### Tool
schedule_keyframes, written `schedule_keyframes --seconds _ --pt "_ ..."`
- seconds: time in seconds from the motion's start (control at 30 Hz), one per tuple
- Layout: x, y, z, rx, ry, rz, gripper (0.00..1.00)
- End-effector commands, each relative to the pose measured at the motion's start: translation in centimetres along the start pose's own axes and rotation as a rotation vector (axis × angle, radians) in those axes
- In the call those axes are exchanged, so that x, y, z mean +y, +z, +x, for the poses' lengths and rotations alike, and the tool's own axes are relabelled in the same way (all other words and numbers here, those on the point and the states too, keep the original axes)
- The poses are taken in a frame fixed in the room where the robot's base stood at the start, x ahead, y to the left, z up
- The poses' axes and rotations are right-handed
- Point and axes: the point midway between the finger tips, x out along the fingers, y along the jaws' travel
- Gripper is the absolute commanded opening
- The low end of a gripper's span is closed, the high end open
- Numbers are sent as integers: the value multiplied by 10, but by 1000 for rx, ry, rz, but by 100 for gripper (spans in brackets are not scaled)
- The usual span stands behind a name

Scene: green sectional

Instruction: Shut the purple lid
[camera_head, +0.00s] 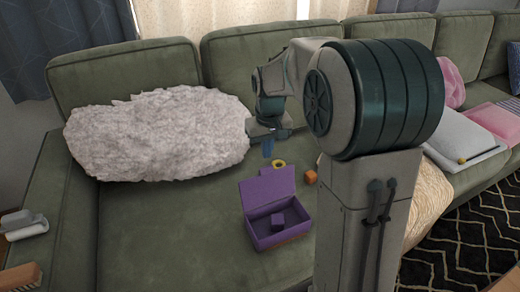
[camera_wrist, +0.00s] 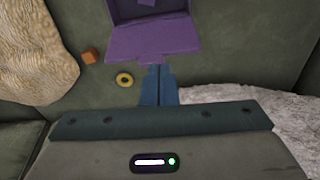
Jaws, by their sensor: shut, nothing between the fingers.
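A purple box (camera_head: 282,237) sits on the green sofa seat with its purple lid (camera_head: 267,189) raised at the back. A small purple block (camera_head: 277,220) is inside the box. In the wrist view the lid (camera_wrist: 150,42) shows at the top centre, with part of the box (camera_wrist: 125,9) beyond it. My gripper (camera_head: 268,150) is above the seat, behind the lid, with its blue fingers pointing down. In the wrist view the fingers of my gripper (camera_wrist: 158,70) are together and empty, by the lid's near edge. Whether they touch the lid cannot be told.
An orange cube (camera_head: 310,177) and a yellow ring (camera_head: 279,163) lie on the seat near the lid. A fluffy white cushion (camera_head: 160,135) leans on the backrest at left. A beige cushion (camera_head: 425,183) is at right. The seat left of the box is clear.

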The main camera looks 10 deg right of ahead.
Motion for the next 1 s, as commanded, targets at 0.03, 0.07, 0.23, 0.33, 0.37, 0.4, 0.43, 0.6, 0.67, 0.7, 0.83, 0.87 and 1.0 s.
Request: schedule_keyframes --seconds 0.03,0.07,0.23,0.33,0.37,0.4,0.43,0.6,0.67,0.7,0.83,0.87,1.0 --pt "3 -18 1 -6 -3 -8 0" --pt "5 -27 3 -7 -4 -14 0" --pt "13 -71 16 -11 -9 -39 0" --pt "16 -88 23 -12 -12 -50 0" --pt "16 -92 25 -12 -12 -52 0" --pt "17 -96 27 -12 -13 -55 0" --pt "18 -98 29 -13 -13 -56 0" --pt "18 -103 38 -14 -14 -61 0" --pt "18 -103 45 -15 -15 -61 0" --pt "18 -103 51 -15 -15 -61 0" --pt "18 -102 78 -17 -15 -61 0" --pt "17 -102 84 -17 -15 -61 0" --pt "17 -101 115 -15 -15 -61 0"
